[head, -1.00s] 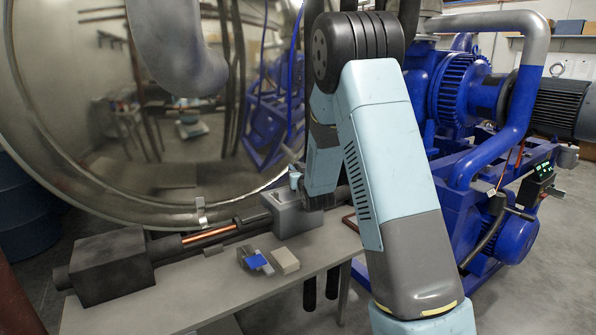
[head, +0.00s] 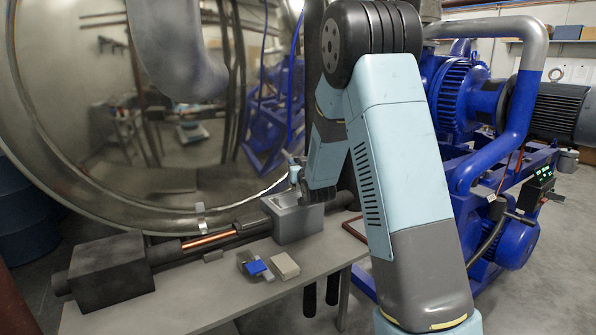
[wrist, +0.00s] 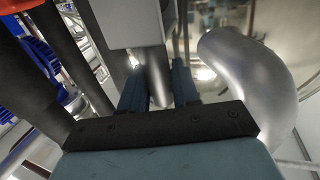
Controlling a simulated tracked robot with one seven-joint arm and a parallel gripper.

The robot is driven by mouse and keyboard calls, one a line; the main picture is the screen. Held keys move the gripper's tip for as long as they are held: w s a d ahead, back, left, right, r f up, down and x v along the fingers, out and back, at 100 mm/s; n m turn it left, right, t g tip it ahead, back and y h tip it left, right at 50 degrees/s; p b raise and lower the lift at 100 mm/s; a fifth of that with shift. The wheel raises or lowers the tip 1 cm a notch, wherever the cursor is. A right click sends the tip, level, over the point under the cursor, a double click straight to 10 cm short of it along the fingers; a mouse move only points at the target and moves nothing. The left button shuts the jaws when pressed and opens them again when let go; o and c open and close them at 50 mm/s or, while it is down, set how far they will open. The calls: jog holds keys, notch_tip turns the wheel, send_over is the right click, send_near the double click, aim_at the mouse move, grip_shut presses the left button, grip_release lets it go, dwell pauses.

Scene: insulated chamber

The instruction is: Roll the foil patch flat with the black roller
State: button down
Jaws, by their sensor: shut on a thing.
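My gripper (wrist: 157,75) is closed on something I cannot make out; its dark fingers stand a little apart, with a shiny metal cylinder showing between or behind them. In the head view my gripper (head: 296,178) is mostly hidden, at the top of a grey box (head: 298,222) on the bench. I cannot pick out the black roller for sure. The black-lagged pipe (head: 172,252) has a bare copper stretch (head: 208,240). I cannot identify the foil patch; a small silver strip (head: 201,213) stands behind the pipe.
The narrow bench (head: 190,305) is clear along its front. A blue-and-silver item (head: 256,266) and a beige block (head: 285,265) lie on it. A black box (head: 105,272) stands at the left end. The polished vessel (head: 120,150) rises behind, and blue pump machinery (head: 515,240) stands right.

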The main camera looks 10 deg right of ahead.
jog(key=shift+r, duration=1.5)
jog(key=c, duration=1.3)
grip_release()
jog(key=shift+c, duration=0.2)
grip_shut()
